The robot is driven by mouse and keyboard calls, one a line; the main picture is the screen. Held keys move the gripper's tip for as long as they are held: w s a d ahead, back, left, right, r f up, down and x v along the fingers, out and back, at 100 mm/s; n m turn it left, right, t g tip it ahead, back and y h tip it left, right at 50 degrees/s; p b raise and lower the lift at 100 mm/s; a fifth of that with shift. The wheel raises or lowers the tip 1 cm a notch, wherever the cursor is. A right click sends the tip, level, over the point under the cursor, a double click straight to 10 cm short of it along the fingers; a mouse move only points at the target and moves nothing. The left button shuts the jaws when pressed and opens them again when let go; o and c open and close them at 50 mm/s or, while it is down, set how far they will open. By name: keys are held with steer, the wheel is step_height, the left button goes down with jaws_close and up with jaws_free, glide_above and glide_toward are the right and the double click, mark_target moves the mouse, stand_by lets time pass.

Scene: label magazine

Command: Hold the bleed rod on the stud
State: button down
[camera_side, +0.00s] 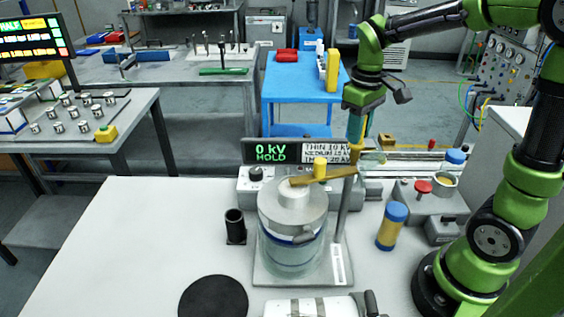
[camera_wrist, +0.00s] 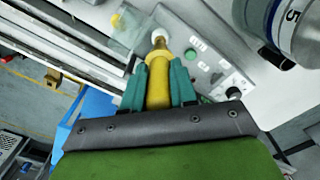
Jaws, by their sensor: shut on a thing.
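My gripper (camera_wrist: 158,82) is shut on the yellow bleed rod (camera_wrist: 158,90), whose brass tip points away from it. In the side view my gripper (camera_side: 356,122) points down, behind and to the right of the clear jar (camera_side: 290,255). The jar has a grey metal lid with a raised middle (camera_side: 294,194). A brass bar (camera_side: 335,174) with a yellow knob (camera_side: 319,167) reaches over the lid from a grey post (camera_side: 343,215). In the wrist view a pale round end (camera_wrist: 158,34) shows by the rod's tip. I cannot tell whether they touch or which part is the stud.
A display (camera_side: 270,152) behind the jar reads 0 kV HOLD. A blue and yellow canister (camera_side: 391,228) stands right of the jar, a black holder (camera_side: 235,226) left. A black disc (camera_side: 213,298) lies in front. The table's left part is clear.

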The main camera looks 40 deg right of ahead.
steer(key=shift+r, duration=3.5)
steer(key=shift+f, duration=0.1)
steer(key=w+a+f, duration=0.4)
steer(key=a+f, duration=0.3)
steer(key=shift+w, duration=0.35)
